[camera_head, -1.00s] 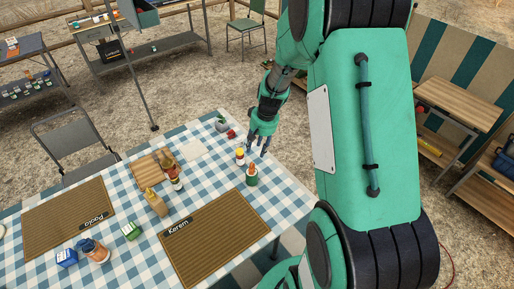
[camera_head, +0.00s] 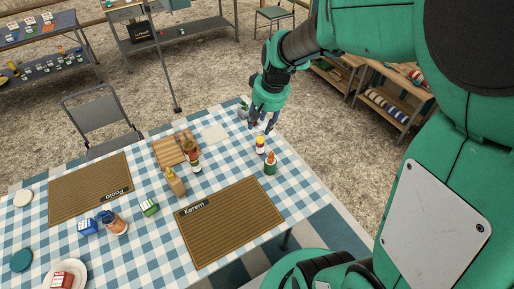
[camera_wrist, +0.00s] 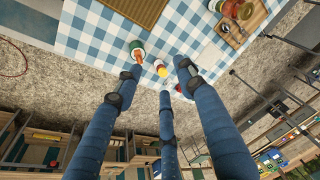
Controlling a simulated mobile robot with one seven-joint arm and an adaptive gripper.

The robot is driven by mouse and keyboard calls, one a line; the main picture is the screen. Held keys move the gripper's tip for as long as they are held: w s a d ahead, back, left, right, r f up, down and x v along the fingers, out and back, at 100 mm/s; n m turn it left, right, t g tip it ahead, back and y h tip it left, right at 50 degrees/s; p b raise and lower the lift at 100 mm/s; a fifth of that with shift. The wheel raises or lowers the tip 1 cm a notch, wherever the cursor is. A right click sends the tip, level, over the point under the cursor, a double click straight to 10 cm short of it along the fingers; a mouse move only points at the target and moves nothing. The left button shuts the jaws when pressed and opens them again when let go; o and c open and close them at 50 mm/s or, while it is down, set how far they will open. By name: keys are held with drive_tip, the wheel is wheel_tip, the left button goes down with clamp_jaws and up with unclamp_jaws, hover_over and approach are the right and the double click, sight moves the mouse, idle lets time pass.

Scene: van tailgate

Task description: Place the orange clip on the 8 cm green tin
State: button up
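My gripper (camera_head: 263,124) is above the far right corner of the checked table in the head view. In the wrist view its three blue fingers (camera_wrist: 160,88) are spread apart with nothing held between them. A red thing (camera_wrist: 184,91) shows partly behind a finger there; I cannot tell what it is.
Brown placemats (camera_head: 232,222), a wooden board (camera_head: 168,151) and more bottles occupy the table. Shelves with small goods (camera_head: 45,60) stand behind.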

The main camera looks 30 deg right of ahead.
drive_tip(key=s+a+r+n+t, duration=0.1)
drive_tip(key=s+a+r, duration=0.5)
drive_tip(key=s, duration=0.4)
drive_tip(key=s+a+r+n+t, duration=0.1)
drive_tip(key=s+a+r+n, duration=0.1)
drive_tip(key=s+a+r, duration=0.5)
drive_tip(key=s+r, duration=0.2)
drive_tip(key=s, duration=0.1)
drive_tip(key=shift+s+a+t, duration=0.15)
drive_tip(key=shift+a+t, duration=0.15)
